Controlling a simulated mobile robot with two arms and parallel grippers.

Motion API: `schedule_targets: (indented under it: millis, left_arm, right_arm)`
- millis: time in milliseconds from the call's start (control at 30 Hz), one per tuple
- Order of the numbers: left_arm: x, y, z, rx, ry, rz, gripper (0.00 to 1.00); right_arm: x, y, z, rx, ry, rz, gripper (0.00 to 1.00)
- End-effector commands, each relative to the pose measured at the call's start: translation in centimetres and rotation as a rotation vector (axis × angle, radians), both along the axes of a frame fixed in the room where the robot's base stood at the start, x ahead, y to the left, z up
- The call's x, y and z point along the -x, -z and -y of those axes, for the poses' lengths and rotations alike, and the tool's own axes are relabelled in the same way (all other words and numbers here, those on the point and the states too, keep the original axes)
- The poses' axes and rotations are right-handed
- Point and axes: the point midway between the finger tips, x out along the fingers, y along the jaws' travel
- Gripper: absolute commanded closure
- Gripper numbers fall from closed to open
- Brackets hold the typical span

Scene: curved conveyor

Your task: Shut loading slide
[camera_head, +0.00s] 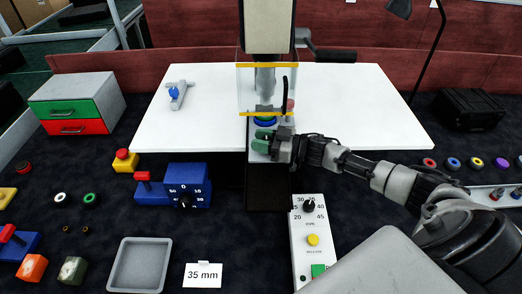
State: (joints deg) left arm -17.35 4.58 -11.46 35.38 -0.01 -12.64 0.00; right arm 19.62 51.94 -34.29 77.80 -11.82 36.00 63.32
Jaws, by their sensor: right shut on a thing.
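The loading slide (254,128) is a pale plate that sticks out toward me from under the press at the front edge of the white table. A blue round part sits on it under the clear guard (245,90), between yellow strips. My right gripper (269,145) reaches in from the right and is shut at the slide's front end, by a green piece (259,147) that looks like its handle. The gripper hides part of the slide's end. My left gripper is not in view.
A control panel (301,262) with a dial and buttons stands below the slide. A blue box with a dial (187,182) is left of it. A grey tray (140,265) and a 35 mm card (203,275) lie at the front. The white table (365,115) is mostly clear.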

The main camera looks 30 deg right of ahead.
Motion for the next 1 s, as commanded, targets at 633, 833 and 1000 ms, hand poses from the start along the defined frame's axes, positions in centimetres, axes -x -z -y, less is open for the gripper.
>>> schedule_targets:
  millis: [633,833,1000]
  left_arm:
    - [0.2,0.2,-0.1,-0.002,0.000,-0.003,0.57]
    - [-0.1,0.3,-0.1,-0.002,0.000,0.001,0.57]
    - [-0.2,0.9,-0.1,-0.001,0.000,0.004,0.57]
  right_arm:
    - [-0.5,0.0,0.3,0.000,0.002,-0.001,0.40]
    - [-0.3,0.2,0.3,-0.001,0.000,-0.004,0.40]
    - [0.8,0.5,1.5,0.002,0.001,-0.006,0.40]
